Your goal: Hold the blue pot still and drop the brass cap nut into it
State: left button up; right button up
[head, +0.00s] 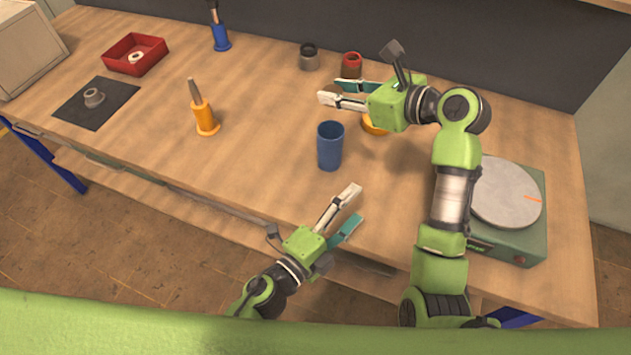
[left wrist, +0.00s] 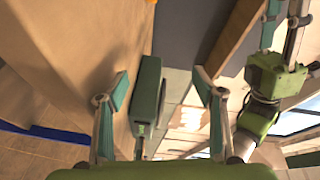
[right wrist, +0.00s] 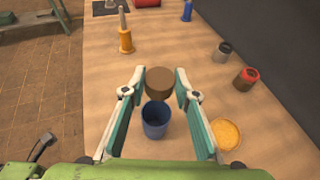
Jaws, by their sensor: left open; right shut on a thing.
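The blue pot (head: 330,147) stands upright on the bench near the middle; it also shows in the right wrist view (right wrist: 156,120), open at the top. My right gripper (head: 329,92) is above the bench, beyond the pot in the head view. In the right wrist view it is shut on a round brown piece (right wrist: 160,82), which looks like the brass cap nut; it appears just past the pot's rim there. In the head view this piece cannot be made out. My left gripper (head: 356,206) is open and empty, at the bench's front edge, below the pot and apart from it.
A yellow dish (right wrist: 226,134) lies beside the pot, partly under my right gripper. A red cup (head: 351,65) and a grey-brown cup (head: 309,57) stand behind. An orange holder (head: 206,119), red tray (head: 135,54) and dark mat (head: 97,103) are left; a round-plate scale (head: 505,193) is right.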

aim_at(327, 153)
pick_arm(q)
jog(key=w+a+m+y, duration=0.1)
jog(key=m, duration=0.1)
jog(key=w+a+m+t+y, duration=0.1)
jog(key=m, duration=0.1)
jog(key=w+a+m+y, duration=0.1)
jog(key=a+m, duration=0.1)
jog(key=a+m+y, duration=0.1)
jog(key=m+t+y, duration=0.1)
jog(key=m, duration=0.1)
jog(key=w+a+r+m+y, duration=0.1)
jog(key=m, duration=0.1)
jog(key=shift+w+a+t, duration=0.1)
jog(key=shift+a+t, duration=0.25)
jog(key=shift+t, duration=0.05)
jog(key=m, duration=0.1)
jog(key=w+m, duration=0.1)
jog(key=m, duration=0.1)
jog(key=shift+a+f+t, duration=0.15)
jog(key=shift+a+t, duration=0.15)
jog(key=shift+a, duration=0.1)
jog(key=shift+w+a+m+y, duration=0.2)
jog(key=shift+w+m+y, duration=0.2)
jog(key=shift+m, duration=0.3)
jog(key=x, duration=1.1)
jog(key=shift+w+d+r, duration=0.15)
jog(key=shift+w+r, duration=0.05)
jog(key=shift+w, duration=0.15)
jog(key=shift+c, duration=0.4)
